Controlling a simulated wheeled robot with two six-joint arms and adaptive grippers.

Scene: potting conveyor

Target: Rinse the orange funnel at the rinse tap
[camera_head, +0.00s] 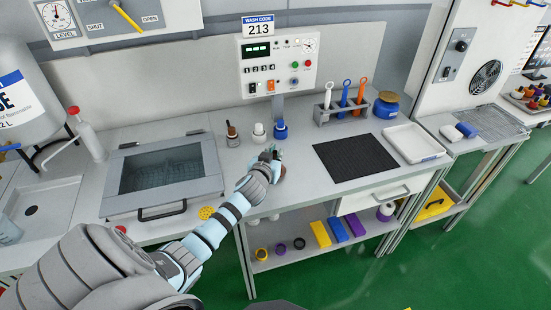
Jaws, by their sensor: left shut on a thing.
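My left gripper (275,158) is shut on a small dark brownish object (283,172) at the front middle of the bench. The gripper hides most of that object, so I cannot tell what it is. No clear funnel shape shows. An orange ring-handled tool (361,91) stands in a grey rack (343,117) beside a blue one and a white one. At the far left, a tank (18,95) has a tap with a blue handle (9,147) near a sink (35,207). My right gripper is not in view.
A lidded basin (162,170) and a white pump bottle (86,135) stand left. Small brown, white and blue bottles (280,131) stand behind my gripper. A black mat (356,157) and white tray (414,143) lie right. A control panel (278,66) rises behind.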

